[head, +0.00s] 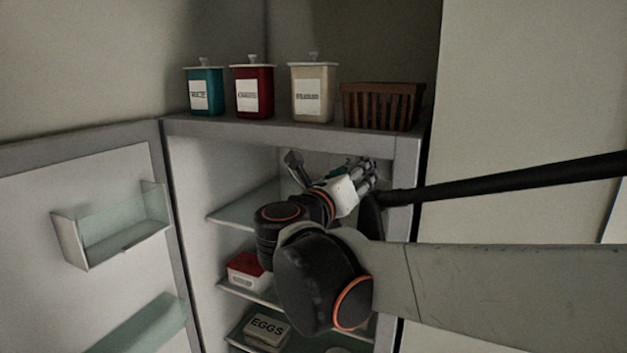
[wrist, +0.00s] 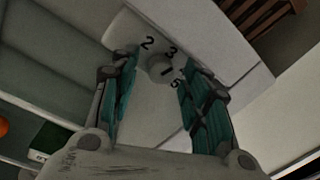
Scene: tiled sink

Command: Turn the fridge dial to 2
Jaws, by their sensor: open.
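The fridge dial (wrist: 159,70) is a small round grey knob on a pale panel inside the fridge, in the wrist view. The numbers 2, 3 and 5 show around it; a short dark mark is on its right side, but I cannot tell exactly which number it points to. My gripper (wrist: 160,92) is open, with a teal-padded finger on each side of the dial and gaps between. I cannot tell how far the fingertips are from the panel. In the head view my gripper (head: 362,172) reaches into the top right of the fridge (head: 285,128); the dial is hidden there.
The fridge door (head: 30,200) stands open at the left. Glass shelves (head: 240,208) lie below my gripper, with a red-lidded box (head: 247,270) and an egg box (head: 268,330). Canisters (head: 252,92) and a brown basket (head: 380,107) stand on top of the fridge.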

